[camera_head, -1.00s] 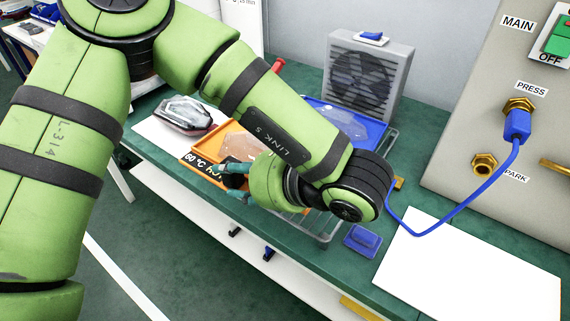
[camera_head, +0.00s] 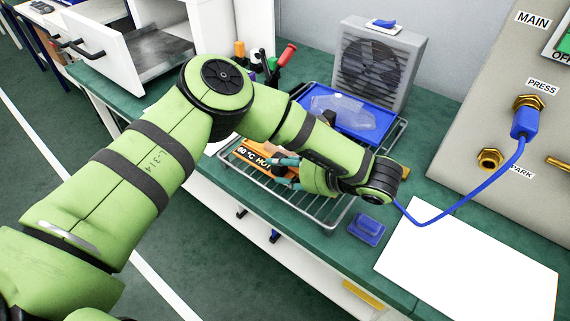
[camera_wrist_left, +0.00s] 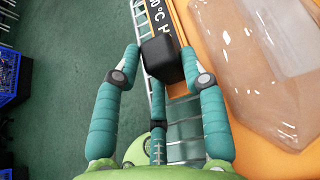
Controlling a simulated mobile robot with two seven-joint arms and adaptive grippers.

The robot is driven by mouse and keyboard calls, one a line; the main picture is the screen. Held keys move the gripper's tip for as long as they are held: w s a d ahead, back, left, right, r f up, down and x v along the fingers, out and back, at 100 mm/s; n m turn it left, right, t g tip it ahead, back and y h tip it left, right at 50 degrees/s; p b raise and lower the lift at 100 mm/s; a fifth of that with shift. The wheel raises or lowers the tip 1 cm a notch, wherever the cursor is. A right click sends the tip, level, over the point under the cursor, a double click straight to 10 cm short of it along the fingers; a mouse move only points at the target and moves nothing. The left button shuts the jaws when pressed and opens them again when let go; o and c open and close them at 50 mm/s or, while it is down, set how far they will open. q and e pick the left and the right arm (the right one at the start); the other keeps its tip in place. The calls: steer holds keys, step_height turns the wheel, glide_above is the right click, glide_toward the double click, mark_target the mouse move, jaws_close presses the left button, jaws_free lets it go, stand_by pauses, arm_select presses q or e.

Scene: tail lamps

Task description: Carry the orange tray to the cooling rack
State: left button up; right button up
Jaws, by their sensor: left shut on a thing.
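The orange tray (camera_head: 252,148), its front edge marked "60°C HOT", is at the near-left part of the wire cooling rack (camera_head: 336,221). My arm hides much of it in the head view. My left gripper (camera_head: 285,170) is shut on the tray's black handle (camera_wrist_left: 163,61) at the front. In the left wrist view the orange tray (camera_wrist_left: 262,145) carries a clear lamp cover (camera_wrist_left: 265,60). Rack wires (camera_wrist_left: 185,132) show below and beside the tray. I cannot tell whether the tray touches the rack. My right gripper is not in view.
A blue tray (camera_head: 378,142) with a clear cover is at the rack's back, before a grey fan (camera_head: 375,65). A blue block (camera_head: 367,228) and white sheet (camera_head: 470,260) lie right of the rack. A blue cable (camera_head: 460,207) hangs from the panel. Bottles stand behind my arm.

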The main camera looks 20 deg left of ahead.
arm_select(q)
steer(key=shift+r, duration=0.1)
steer(key=o, duration=0.9)
steer(key=shift+f, duration=0.2)
steer(key=shift+c, duration=0.2)
steer(key=o, duration=0.4)
steer(key=shift+r, duration=0.15)
steer(key=shift+d+r, duration=0.1)
steer(key=shift+d, duration=0.1)
steer(key=b+v, duration=0.2)
steer(key=v, duration=0.9)
steer(key=shift+s+d+r, duration=0.15)
steer(key=shift+s+d, duration=0.1)
steer(key=shift+d, duration=0.05)
